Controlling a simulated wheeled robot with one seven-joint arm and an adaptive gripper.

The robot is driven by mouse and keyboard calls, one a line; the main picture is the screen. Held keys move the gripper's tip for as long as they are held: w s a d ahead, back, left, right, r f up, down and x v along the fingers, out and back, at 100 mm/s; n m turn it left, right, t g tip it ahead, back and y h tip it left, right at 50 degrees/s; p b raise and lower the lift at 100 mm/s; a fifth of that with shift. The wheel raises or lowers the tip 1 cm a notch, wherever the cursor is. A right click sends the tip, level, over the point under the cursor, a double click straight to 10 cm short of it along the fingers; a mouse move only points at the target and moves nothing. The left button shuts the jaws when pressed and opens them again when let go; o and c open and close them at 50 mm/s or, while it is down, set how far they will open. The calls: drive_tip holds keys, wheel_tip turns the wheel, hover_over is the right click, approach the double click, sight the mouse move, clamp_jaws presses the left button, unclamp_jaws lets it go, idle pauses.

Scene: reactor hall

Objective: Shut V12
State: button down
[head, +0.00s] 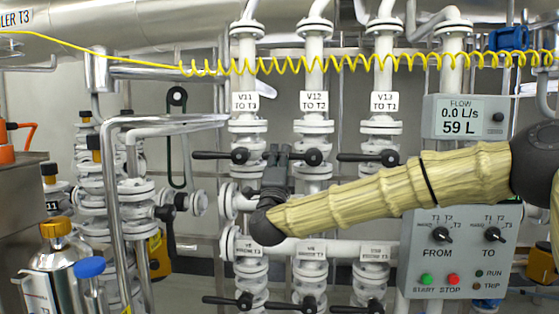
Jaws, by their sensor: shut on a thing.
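The V12 valve (313,157) sits on the middle vertical white pipe, below the label "V12 TO T2" (313,101). Its black lever points left, level, across the pipe line. My gripper (278,154) comes up from below left of the valve and is shut on the V12 lever, whose outer end the fingers hide. My yellow-sleeved arm reaches in from the right, below the valve.
V11 (240,156) and V13 (389,158) stand on either side, levers also level and pointing left. The flow display (461,116) reads 0.0 L/s and 59 L. A control panel (460,250) is at lower right. A yellow coiled hose (300,64) crosses above.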

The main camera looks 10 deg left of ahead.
drive_tip(key=shift+r, duration=0.2)
drive_tip(key=c, duration=1.3)
unclamp_jaws()
drive_tip(key=shift+f, duration=0.1)
drive_tip(key=shift+f, duration=0.1)
drive_tip(key=v, duration=1.2)
